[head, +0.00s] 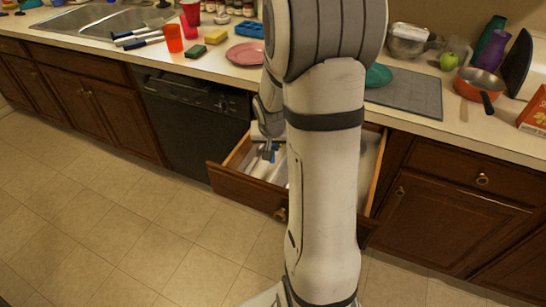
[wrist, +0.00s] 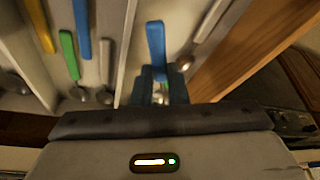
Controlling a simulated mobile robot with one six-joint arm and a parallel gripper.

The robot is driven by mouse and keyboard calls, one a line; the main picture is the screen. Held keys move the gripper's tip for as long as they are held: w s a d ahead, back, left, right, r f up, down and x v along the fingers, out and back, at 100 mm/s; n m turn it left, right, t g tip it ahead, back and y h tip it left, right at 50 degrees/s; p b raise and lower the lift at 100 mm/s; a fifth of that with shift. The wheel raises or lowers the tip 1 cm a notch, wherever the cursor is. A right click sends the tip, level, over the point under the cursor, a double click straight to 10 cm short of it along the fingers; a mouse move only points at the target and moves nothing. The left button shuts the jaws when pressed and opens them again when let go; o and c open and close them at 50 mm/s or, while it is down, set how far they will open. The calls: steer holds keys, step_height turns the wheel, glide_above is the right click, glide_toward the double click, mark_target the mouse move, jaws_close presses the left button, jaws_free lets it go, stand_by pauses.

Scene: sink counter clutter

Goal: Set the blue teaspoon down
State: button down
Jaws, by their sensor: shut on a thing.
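My gripper (wrist: 160,88) is shut on the blue teaspoon (wrist: 155,45) in the wrist view. Its blue handle sticks out past the fingers; its bowl end is mostly hidden between and behind them. In the head view my gripper (head: 267,151) is down in the open drawer (head: 245,190), at its left part. The wrist view shows the spoon over the drawer's tray, in or above the compartment beside the wooden drawer wall (wrist: 235,65). I cannot tell whether it touches the bottom.
My arm hides much of the drawer in the head view.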

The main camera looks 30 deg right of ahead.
step_height(320, 180, down, 5)
steer(key=shift+f+b, duration=0.15)
steer(key=shift+b, duration=0.6)
steer(key=c, duration=1.9)
jaws_free()
steer(key=shift+o, duration=1)
